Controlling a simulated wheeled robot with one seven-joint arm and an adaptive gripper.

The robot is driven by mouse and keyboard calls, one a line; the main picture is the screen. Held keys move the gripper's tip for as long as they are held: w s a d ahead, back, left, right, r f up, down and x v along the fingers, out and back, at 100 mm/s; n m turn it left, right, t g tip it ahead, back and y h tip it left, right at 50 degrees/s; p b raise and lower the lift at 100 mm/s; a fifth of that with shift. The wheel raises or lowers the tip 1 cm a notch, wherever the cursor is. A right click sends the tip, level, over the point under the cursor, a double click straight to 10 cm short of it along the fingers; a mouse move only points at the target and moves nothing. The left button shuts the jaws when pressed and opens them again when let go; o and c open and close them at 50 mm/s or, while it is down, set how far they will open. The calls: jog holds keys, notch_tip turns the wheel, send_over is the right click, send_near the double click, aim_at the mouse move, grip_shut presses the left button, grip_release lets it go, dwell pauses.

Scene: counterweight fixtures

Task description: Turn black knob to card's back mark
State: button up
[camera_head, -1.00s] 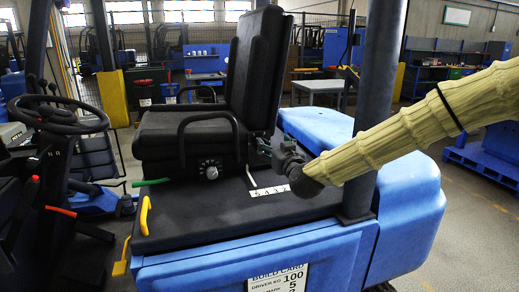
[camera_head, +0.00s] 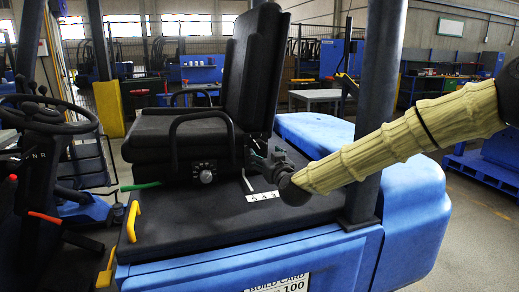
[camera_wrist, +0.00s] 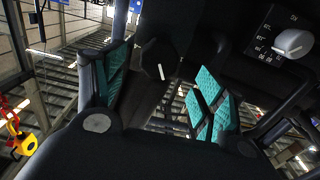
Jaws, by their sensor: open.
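The black knob (camera_wrist: 158,58), with a white pointer line, shows between the fingers in the wrist view. My gripper (camera_wrist: 165,65) is open, with teal pads on either side of it; I cannot tell whether a pad touches. In the head view, my gripper (camera_head: 264,158) is beside the lower rear of the black seat (camera_head: 255,75) and hides the black knob there. The build card (camera_head: 282,284) is on the blue body at the bottom edge; only its title and "100" show, and its mark lines are cut off.
A pale grey knob (camera_wrist: 293,43) with a marked dial is on the seat base; it also shows in the head view (camera_head: 206,176). A white number plate (camera_head: 263,196) lies on the black deck below my gripper. A dark post (camera_head: 376,110) stands behind my arm.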

aim_at(260, 150)
jog(key=p+x, duration=0.1)
jog(key=x, duration=0.6)
jog(key=shift+w, duration=0.2)
jog(key=c, duration=1)
jog(key=shift+c, duration=0.2)
